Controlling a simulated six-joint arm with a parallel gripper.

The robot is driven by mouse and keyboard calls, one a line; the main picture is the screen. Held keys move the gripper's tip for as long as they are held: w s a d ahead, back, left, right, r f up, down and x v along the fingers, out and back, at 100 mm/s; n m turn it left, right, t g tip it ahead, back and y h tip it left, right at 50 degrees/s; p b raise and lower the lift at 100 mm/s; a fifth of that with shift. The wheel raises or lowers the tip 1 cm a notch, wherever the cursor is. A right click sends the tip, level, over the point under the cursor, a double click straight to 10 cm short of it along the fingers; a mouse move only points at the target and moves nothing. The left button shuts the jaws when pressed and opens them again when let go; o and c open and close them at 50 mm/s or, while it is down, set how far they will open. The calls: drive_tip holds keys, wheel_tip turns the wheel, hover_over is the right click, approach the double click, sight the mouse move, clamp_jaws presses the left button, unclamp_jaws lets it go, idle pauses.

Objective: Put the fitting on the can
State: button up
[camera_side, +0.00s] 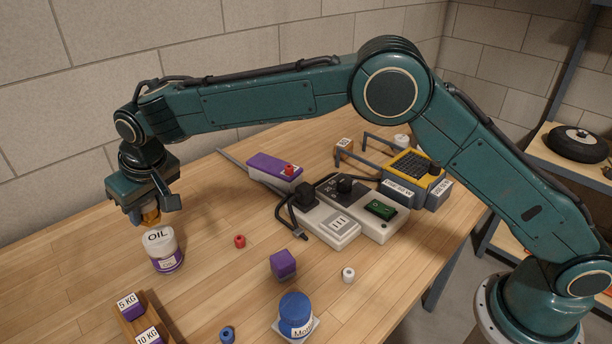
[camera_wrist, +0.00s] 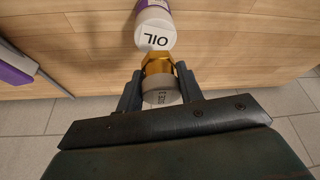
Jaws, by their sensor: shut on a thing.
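The fitting is a brass-coloured piece (camera_side: 150,216) held low in my gripper (camera_side: 147,208). In the wrist view the fitting (camera_wrist: 159,66) shows a faceted gold part and a grey round end with lettering, between the two dark fingers of my gripper (camera_wrist: 160,88). My gripper is shut on it. The can is a white cylinder with a purple band and the word OIL (camera_side: 164,253). It stands upright on the table, just below the fitting. In the wrist view the can (camera_wrist: 153,22) lies just beyond the fitting's gold end. I cannot tell whether they touch.
A wooden block holding weights (camera_side: 133,312) stands in front of the can.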

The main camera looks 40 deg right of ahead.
sight(153, 222)
drive_tip(key=shift+f, duration=1.95)
drive_tip(key=shift+f, duration=0.1)
drive_tip(key=o, duration=1)
drive_tip(key=shift+v, duration=6.1)
